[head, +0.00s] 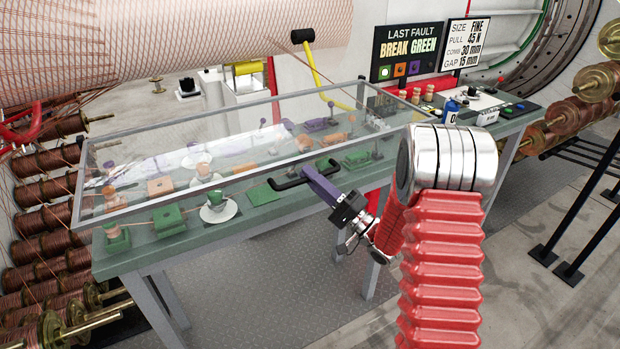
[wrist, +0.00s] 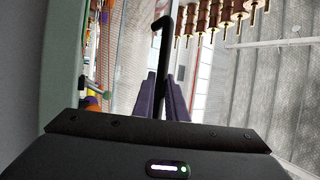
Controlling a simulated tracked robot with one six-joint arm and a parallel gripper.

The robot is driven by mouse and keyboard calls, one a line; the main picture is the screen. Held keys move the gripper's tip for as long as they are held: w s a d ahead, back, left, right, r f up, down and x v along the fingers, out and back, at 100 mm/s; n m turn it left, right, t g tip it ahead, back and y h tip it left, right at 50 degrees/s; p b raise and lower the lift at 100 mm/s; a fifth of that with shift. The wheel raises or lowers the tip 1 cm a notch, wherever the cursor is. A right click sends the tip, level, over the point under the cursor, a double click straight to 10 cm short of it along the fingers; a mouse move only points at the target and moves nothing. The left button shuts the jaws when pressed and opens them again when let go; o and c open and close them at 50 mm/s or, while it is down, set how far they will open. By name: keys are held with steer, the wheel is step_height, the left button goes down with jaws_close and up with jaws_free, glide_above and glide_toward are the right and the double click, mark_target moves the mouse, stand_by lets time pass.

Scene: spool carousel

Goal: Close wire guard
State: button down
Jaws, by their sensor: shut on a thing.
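The wire guard (head: 135,213) is a clear cover in a grey metal frame, over the green bench in the head view. Its panel slopes, and its front edge appears apart from the bench top; the exact gap is hard to tell. A black bar handle (head: 287,184) is on its front side. My gripper (head: 308,171), with purple fingers, is shut on this handle near its middle. In the wrist view the handle (wrist: 164,45) runs up from between the fingers (wrist: 162,85) and bends left at its far end.
Green blocks (head: 168,216) and small guide parts stand on the bench (head: 150,255) under the guard. Copper spools (head: 40,220) fill the left side. A control panel (head: 490,103) is at the right. The floor in front is clear.

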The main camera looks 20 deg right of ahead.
steer(key=shift+s+f+m+h, duration=0.1)
steer(key=shift+f+m+h, duration=0.2)
steer(key=shift+f, duration=0.4)
steer(key=c, duration=2)
jaws_free()
steer(key=shift+o, duration=1.2)
steer(key=v, duration=1.3)
steer(key=shift+s+d+f, duration=0.15)
steer(key=shift+s+d, duration=0.1)
steer(key=shift+d, duration=0.05)
